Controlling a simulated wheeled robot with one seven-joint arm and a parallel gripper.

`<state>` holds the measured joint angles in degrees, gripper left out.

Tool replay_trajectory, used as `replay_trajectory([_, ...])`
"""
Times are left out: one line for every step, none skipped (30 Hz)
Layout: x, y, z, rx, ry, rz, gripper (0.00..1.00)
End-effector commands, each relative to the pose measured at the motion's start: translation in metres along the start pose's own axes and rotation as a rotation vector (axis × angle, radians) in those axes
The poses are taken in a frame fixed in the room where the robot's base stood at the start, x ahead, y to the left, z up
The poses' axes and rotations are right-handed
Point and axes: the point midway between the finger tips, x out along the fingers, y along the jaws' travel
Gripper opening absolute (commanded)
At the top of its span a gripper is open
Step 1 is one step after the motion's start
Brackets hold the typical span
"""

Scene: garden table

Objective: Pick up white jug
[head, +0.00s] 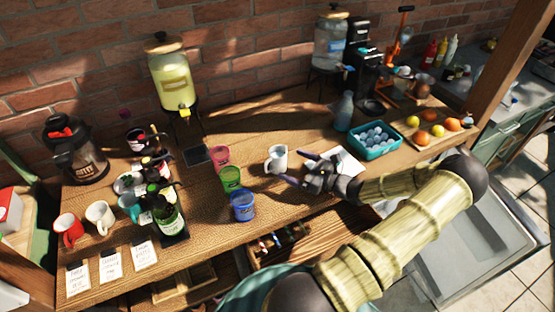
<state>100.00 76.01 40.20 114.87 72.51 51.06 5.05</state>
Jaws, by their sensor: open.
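The white jug (277,159) stands upright on the wooden table, near the middle of the head view, just right of the coloured cups. My gripper (292,167) is open just right of the jug, its two fingers pointing left toward it. The far finger is beside the jug's right side and the near finger is lower and in front. I cannot tell whether either finger touches the jug. Nothing shows between the fingers.
Pink (219,156), green (230,179) and blue (242,205) cups stand left of the jug. A white sheet (347,162) lies behind my gripper. A teal tray (374,151) and a blue bottle (344,111) stand to the right. The table behind the jug is clear.

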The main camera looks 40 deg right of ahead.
Motion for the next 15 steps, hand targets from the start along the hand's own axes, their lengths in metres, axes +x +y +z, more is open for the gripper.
replay_trajectory([0.01, 0.001, 0.003, 0.001, -0.002, 0.004, 0.98])
replay_trajectory([0.014, 0.001, 0.003, 0.001, -0.002, 0.004, 0.98])
replay_trajectory([0.019, 0.001, 0.002, 0.001, -0.002, 0.004, 0.98])
replay_trajectory([0.021, 0.001, 0.002, 0.001, -0.002, 0.004, 0.98])
replay_trajectory([0.023, 0.001, 0.002, 0.0, -0.002, 0.003, 0.98])
replay_trajectory([0.024, 0.001, 0.001, 0.0, -0.001, 0.002, 0.98])
replay_trajectory([0.025, 0.001, 0.001, -0.001, 0.0, 0.001, 0.98])
replay_trajectory([0.025, 0.0, 0.0, -0.001, 0.0, 0.001, 0.98])
replay_trajectory([0.025, 0.0, 0.0, -0.001, 0.0, 0.001, 0.98])
replay_trajectory([0.025, 0.0, 0.0, -0.001, 0.0, 0.001, 0.98])
replay_trajectory([0.024, 0.0, 0.0, -0.001, 0.0, 0.001, 0.98])
replay_trajectory([0.024, 0.0, 0.0, -0.001, 0.0, 0.001, 0.98])
replay_trajectory([0.024, 0.0, 0.0, -0.001, 0.0, 0.001, 0.98])
replay_trajectory([0.024, 0.0, 0.0, -0.001, 0.0, 0.001, 0.98])
replay_trajectory([0.025, 0.0, 0.0, -0.001, 0.0, 0.001, 0.98])
